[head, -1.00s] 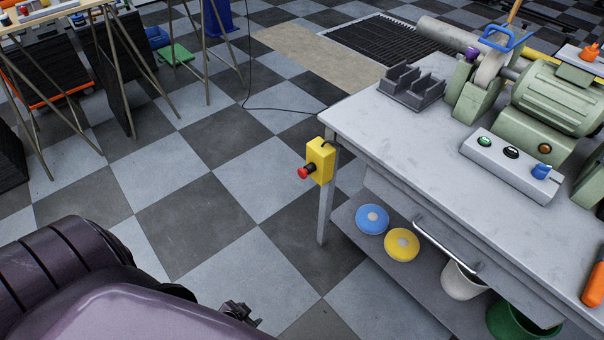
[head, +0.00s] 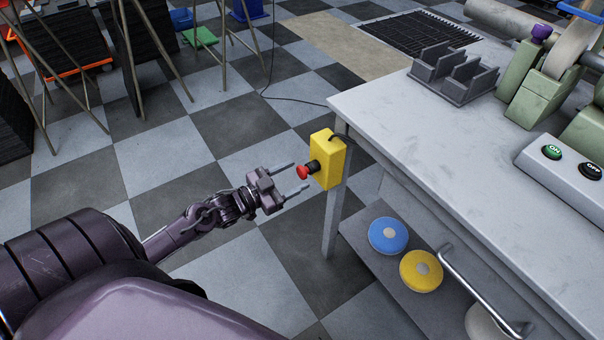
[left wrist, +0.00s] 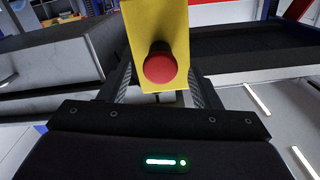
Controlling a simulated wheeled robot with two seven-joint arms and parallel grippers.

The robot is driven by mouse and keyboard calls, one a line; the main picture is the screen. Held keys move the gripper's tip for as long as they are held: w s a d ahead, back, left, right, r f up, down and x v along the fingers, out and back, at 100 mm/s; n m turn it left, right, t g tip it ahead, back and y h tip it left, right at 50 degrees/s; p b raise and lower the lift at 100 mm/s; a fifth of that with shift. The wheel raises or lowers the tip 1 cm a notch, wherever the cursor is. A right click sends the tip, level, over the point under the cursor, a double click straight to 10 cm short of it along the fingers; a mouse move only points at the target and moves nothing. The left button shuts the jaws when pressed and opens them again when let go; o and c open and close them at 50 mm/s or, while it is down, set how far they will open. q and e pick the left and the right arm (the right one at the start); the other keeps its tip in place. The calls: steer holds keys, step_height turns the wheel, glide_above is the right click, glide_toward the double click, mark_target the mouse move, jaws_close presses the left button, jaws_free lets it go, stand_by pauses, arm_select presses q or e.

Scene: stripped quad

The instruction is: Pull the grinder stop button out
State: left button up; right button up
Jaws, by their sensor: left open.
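The grinder stop button is a red mushroom knob (head: 303,172) on a black collar, on the side of a yellow box (head: 329,158) fixed at the corner of the grey bench. In the left wrist view the red knob (left wrist: 160,68) faces the camera on the yellow box (left wrist: 172,22). My left gripper (head: 290,178) is open and empty, pointing at the box, with its two fingers apart. The knob lies between the finger lines, just beyond the fingertips in the head view. I cannot tell whether the fingers reach around it. My right gripper is out of view.
The bench top (head: 400,115) holds a grey slotted block (head: 453,73), the green grinder (head: 530,95) and a switch box (head: 562,165). A lower shelf (head: 365,240) carries a blue disc (head: 388,235) and a yellow disc (head: 421,270).

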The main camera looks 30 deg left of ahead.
mark_target(299, 174)
arm_select(q)
steer(key=shift+x, duration=1.5)
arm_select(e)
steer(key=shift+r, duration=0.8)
